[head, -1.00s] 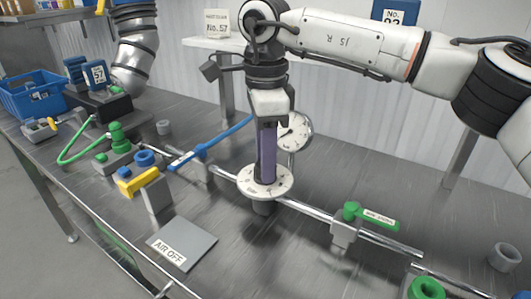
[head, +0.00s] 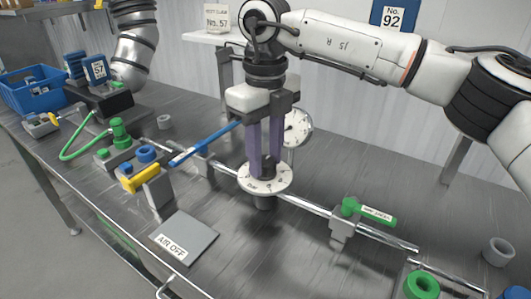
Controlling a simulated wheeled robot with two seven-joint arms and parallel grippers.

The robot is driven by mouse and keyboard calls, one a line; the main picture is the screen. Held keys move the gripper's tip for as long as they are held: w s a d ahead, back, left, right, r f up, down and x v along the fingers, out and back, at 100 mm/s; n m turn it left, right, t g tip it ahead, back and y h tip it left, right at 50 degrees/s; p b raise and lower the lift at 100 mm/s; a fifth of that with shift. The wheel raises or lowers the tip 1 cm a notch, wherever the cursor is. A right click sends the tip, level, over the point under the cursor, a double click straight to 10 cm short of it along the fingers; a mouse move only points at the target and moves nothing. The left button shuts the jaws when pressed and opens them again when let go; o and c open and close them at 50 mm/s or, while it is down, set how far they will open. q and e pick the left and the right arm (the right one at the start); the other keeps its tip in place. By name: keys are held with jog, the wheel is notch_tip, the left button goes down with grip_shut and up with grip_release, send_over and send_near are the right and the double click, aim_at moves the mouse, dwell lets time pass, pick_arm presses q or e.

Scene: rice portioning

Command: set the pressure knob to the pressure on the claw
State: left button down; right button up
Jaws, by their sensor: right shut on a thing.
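The pressure knob stands on a post on the pipe. It has a round white dial plate (head: 280,181) with dark marks and a dark centre piece (head: 267,171). My right gripper (head: 266,163) points straight down, its two purple fingers shut on the dark centre piece. The fingers hide part of the dial, and its marks are too small to read. At the far left, a blue block labelled 57 (head: 97,70) stands by a black box. A white card (head: 217,19) behind reads "West Claw No. 57". My left gripper is not in view.
A round gauge (head: 299,128) stands behind the dial, partly hidden by my fingers. A blue lever (head: 205,143) lies left, a green-handled valve (head: 372,213) right. An "AIR OFF" plate (head: 184,236) lies in front. A blue sign (head: 392,15) reads No. 92.

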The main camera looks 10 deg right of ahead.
aim_at(265, 160)
jog(key=m, duration=0.4)
jog(key=shift+m, duration=2.3)
jog(key=o, duration=1.1)
jog(key=shift+c, duration=0.2)
jog(key=shift+r, duration=0.1)
notch_tip(265, 160, up, 10)
jog(key=shift+r, duration=0.15)
